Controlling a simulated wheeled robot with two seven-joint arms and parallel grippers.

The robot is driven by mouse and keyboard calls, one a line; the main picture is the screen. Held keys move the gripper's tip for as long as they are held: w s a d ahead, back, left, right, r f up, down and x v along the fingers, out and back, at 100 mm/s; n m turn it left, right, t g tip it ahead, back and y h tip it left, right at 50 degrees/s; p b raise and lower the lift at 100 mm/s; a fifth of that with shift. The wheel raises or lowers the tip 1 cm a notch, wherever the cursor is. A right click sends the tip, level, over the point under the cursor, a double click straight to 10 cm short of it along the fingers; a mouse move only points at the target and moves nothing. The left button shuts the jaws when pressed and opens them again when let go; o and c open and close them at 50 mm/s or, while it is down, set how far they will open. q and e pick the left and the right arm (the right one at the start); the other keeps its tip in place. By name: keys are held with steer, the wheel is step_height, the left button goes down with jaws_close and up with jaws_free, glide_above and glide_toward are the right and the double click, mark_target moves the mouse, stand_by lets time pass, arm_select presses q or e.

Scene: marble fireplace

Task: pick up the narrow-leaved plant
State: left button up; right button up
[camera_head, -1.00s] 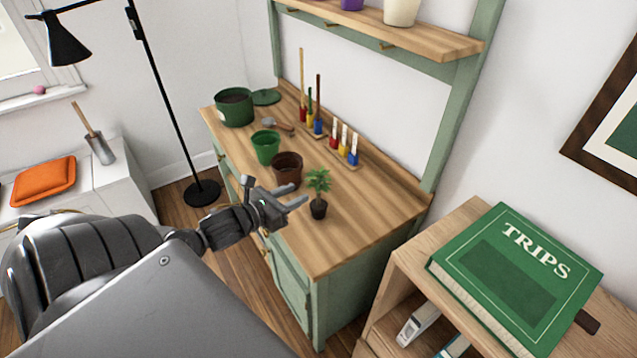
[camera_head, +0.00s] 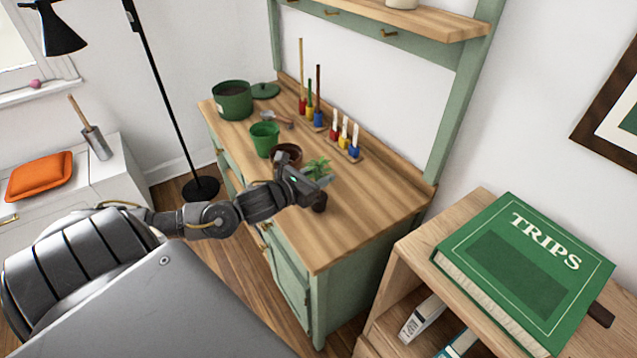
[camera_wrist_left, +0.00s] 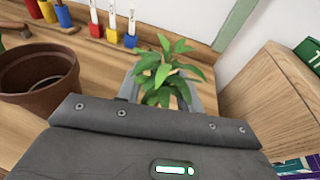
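A small plant with pointed green leaves (camera_head: 317,168) stands in a dark pot (camera_head: 320,204) on the wooden top of the green bench. My left gripper (camera_head: 322,183) is at the plant, partly covering it in the head view. In the left wrist view the leaves (camera_wrist_left: 165,72) show between my two grey fingers (camera_wrist_left: 163,92), which are spread apart on either side. The gripper is open. The pot is hidden behind the leaves and my wrist in that view. My right gripper is not in view.
A brown pot (camera_head: 288,152), a green pot (camera_head: 265,138) and a large green pot (camera_head: 233,100) stand farther left on the bench top (camera_head: 375,210). Coloured tools (camera_head: 344,138) stand along the back. A wooden shelf with a green book (camera_head: 525,268) is at right.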

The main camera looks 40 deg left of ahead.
arm_select(q)
steer(key=shift+x, duration=0.8)
jaws_close()
steer(key=shift+r, duration=0.1)
